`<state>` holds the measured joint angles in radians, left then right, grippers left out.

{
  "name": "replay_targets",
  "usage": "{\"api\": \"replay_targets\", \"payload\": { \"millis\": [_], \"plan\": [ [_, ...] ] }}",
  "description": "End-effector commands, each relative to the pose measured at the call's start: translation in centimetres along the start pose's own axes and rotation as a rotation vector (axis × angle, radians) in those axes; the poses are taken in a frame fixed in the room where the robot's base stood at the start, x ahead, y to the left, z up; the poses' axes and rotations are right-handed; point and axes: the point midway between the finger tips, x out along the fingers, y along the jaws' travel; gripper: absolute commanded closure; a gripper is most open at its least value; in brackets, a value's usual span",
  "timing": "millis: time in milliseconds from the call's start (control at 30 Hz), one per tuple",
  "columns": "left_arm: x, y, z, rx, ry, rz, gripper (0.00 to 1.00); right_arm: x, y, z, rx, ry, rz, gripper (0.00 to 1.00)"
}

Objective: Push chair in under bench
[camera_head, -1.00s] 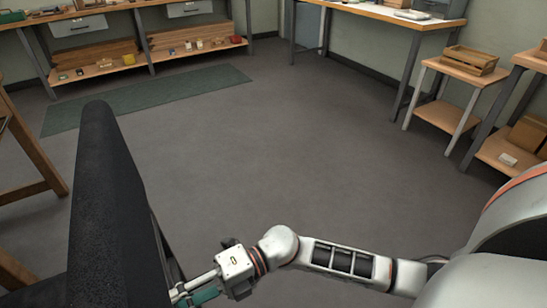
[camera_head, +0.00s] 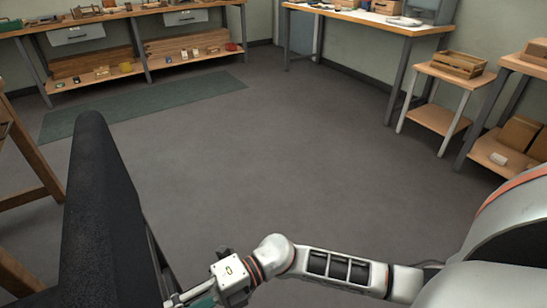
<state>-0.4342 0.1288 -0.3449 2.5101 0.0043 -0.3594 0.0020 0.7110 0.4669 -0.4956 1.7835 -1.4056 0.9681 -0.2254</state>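The black chair's backrest (camera_head: 98,215) stands upright and large at the lower left, close to me. Its seat and legs are mostly hidden or cut off by the frame. My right arm reaches in from the right, and its gripper (camera_head: 188,299) is at the bottom edge beside the chair back's right side. The fingers are partly cut off, so I cannot tell whether they touch or grip the chair. My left gripper is not in view. A long bench (camera_head: 105,16) with a lower shelf stands along the back wall. Another bench (camera_head: 372,17) stands at the back right.
A green mat (camera_head: 140,106) lies before the long bench. A wooden frame (camera_head: 35,165) stands at the left edge. A small table (camera_head: 435,118) with a crate (camera_head: 457,62) and a shelf unit (camera_head: 490,152) line the right. The grey floor (camera_head: 270,150) between is clear.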

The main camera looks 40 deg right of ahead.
Motion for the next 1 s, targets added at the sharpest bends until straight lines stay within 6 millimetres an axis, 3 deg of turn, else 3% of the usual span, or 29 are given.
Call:
{"api": "replay_targets", "payload": {
  "millis": [33,467,500,567,1000],
  "plan": [
    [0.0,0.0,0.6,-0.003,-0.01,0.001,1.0,0.0,-2.1,-1.1,0.027,0.011,-0.023,1.0],
    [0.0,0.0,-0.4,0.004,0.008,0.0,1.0,0.1,-0.8,-0.6,0.006,0.01,-0.02,1.0],
    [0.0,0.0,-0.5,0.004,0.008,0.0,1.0,0.1,-0.8,-0.6,0.005,0.01,-0.019,0.68],
    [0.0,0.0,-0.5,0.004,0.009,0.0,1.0,0.1,-0.7,-0.6,0.004,0.009,-0.018,0.53],
    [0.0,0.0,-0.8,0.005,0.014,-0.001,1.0,0.2,0.2,-0.2,-0.007,0.006,-0.009,0.53]
  ]
}}
